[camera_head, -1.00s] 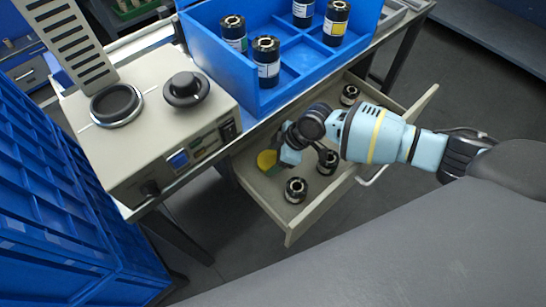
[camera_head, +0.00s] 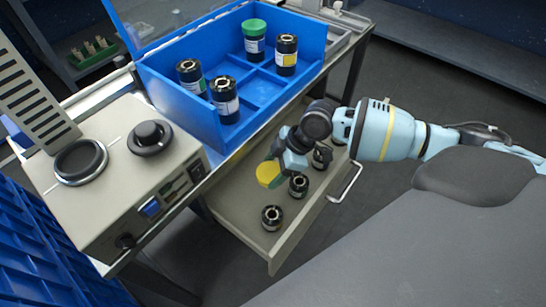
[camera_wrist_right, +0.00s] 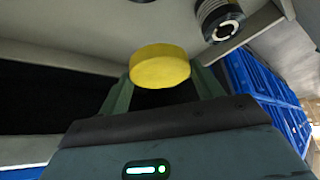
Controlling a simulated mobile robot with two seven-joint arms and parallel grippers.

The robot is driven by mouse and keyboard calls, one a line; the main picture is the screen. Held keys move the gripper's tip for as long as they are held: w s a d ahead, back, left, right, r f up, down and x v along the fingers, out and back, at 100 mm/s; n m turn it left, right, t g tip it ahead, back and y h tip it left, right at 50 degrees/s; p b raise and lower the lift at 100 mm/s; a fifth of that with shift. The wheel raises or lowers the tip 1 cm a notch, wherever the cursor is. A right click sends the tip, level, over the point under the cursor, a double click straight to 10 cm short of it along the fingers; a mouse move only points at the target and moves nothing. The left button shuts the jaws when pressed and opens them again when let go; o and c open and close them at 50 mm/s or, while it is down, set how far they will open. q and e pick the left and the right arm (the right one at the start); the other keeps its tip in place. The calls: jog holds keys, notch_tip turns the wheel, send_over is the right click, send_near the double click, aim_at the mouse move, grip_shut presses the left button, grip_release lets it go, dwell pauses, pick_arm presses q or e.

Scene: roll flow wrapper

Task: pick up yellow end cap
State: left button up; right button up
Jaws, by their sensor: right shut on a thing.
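The yellow end cap (camera_head: 268,174) is a short round disc, held at the tip of my right gripper (camera_head: 281,167) over the open drawer (camera_head: 228,207). In the right wrist view the yellow end cap (camera_wrist_right: 160,66) sits between the two green fingers of my right gripper (camera_wrist_right: 163,88), which are shut on it. The drawer floor and wall show beyond it. My left gripper is not in view.
Black rolls stand in the drawer, one near its front (camera_head: 271,217) and others beside my right gripper. A blue divided bin (camera_head: 170,92) with several labelled rolls, one green-capped (camera_head: 254,28), stands on the table. A beige machine (camera_head: 110,195) is at left.

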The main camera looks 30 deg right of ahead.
aim_at(274, 172)
notch_tip(274, 172, up, 4)
jog(key=shift+r, duration=0.1)
jog(key=shift+r+p, duration=0.35)
jog(key=shift+r, duration=0.35)
